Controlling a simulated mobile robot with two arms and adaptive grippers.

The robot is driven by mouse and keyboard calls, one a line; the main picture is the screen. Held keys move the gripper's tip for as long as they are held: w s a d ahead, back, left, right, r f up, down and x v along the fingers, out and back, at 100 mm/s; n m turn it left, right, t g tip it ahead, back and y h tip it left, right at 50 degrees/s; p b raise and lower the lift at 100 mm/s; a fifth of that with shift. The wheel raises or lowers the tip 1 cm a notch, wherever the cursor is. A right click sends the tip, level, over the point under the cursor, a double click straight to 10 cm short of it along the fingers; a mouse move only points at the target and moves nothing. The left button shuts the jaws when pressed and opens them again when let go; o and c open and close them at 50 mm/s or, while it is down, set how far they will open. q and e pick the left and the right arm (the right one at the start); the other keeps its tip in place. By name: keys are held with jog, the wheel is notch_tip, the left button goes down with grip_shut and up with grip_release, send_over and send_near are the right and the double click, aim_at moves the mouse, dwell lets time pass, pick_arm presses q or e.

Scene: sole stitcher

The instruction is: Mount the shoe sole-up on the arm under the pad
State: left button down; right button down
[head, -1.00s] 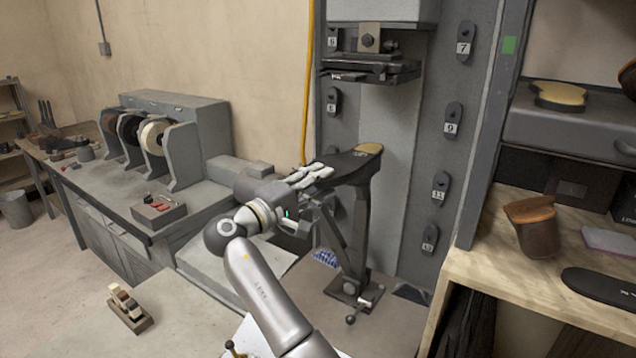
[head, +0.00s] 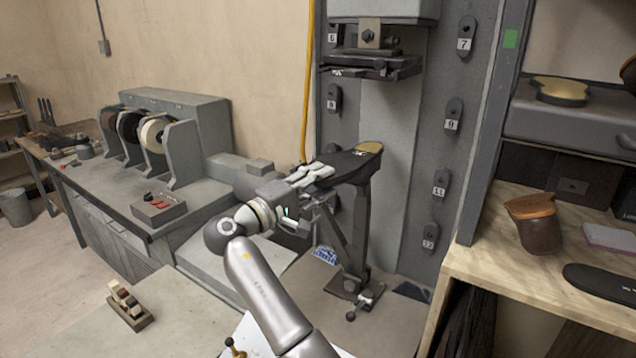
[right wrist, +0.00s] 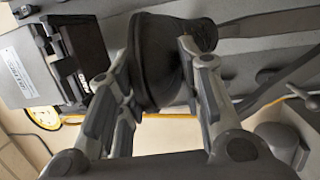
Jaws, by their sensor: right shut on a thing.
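The dark shoe (head: 345,163) lies sole-up and about level at the top of the machine's support arm (head: 360,232), with a tan patch at its far right end. The pad (head: 370,68) hangs above it with a clear gap. My right gripper (head: 322,174) is shut on the shoe's near left end. In the right wrist view, a dark part of the shoe (right wrist: 158,62) sits between the fingers. The gripper hides part of the shoe, and I cannot tell how fully it rests on the arm. My left gripper is not in view.
A bench with brush wheels (head: 152,140) stands at left. A yellow hose (head: 307,90) runs down the wall. Numbered tags hang on the machine's column.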

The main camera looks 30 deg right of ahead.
dwell(0.7)
jog(key=c, duration=0.9)
grip_release()
jog(key=shift+f, duration=0.15)
